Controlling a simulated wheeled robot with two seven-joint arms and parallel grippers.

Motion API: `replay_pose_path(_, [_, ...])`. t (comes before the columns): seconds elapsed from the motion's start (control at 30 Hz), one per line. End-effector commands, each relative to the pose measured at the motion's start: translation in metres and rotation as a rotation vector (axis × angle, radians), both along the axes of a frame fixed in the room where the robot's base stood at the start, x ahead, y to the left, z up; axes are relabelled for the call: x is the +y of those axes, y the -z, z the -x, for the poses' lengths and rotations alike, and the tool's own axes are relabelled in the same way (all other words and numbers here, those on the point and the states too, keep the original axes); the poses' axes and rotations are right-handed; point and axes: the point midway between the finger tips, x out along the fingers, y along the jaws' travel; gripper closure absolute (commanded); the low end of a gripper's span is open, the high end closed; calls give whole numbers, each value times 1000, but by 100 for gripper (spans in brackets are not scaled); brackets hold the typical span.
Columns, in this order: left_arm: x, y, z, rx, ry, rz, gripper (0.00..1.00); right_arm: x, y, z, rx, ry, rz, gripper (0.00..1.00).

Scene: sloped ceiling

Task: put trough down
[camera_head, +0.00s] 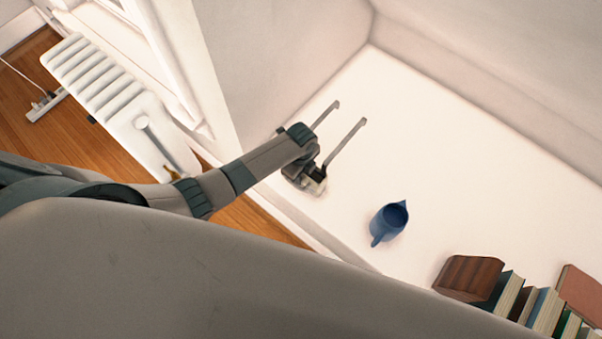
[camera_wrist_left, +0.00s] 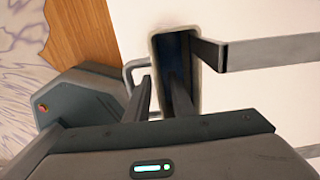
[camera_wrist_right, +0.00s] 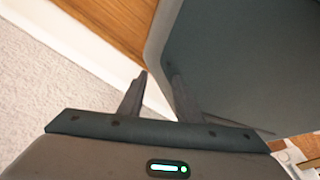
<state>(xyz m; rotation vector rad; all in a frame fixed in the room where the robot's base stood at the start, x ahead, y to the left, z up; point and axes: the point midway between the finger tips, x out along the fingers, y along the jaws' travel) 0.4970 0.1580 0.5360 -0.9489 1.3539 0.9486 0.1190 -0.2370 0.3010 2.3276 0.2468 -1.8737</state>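The trough (camera_wrist_left: 198,70) appears in the left wrist view as a narrow pale-rimmed body with a dark hollow. Two flat grey bars (camera_wrist_left: 265,52) reach right from it. In the head view its bars (camera_head: 348,138) stick out up and to the right, with hooked ends, over the white surface. My right gripper (camera_wrist_right: 157,70) is open and empty beside a dark panel.
A blue pitcher (camera_head: 389,222) stands on the white surface (camera_head: 440,150), with a row of books (camera_head: 515,298) at lower right. Free room lies above and right of the pitcher. A white radiator (camera_head: 100,85) is at left above the wooden floor (camera_head: 70,130).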

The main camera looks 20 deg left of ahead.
Motion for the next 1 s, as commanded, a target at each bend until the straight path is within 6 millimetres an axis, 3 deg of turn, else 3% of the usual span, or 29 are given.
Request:
replay_pose_path(0.33, [1, -20, -1, -2, 0, 0, 78, -3, 1, 13, 28, 0, 6, 69])
replay_pose_path(0.8, [0, -98, -1, -3, 1, 0, 78, -5, 1, 17, 40, 2, 11, 69])
replay_pose_path(1.0, [0, -118, 0, 0, 0, 1, 78, -5, 1, 14, 35, 3, 9, 69])
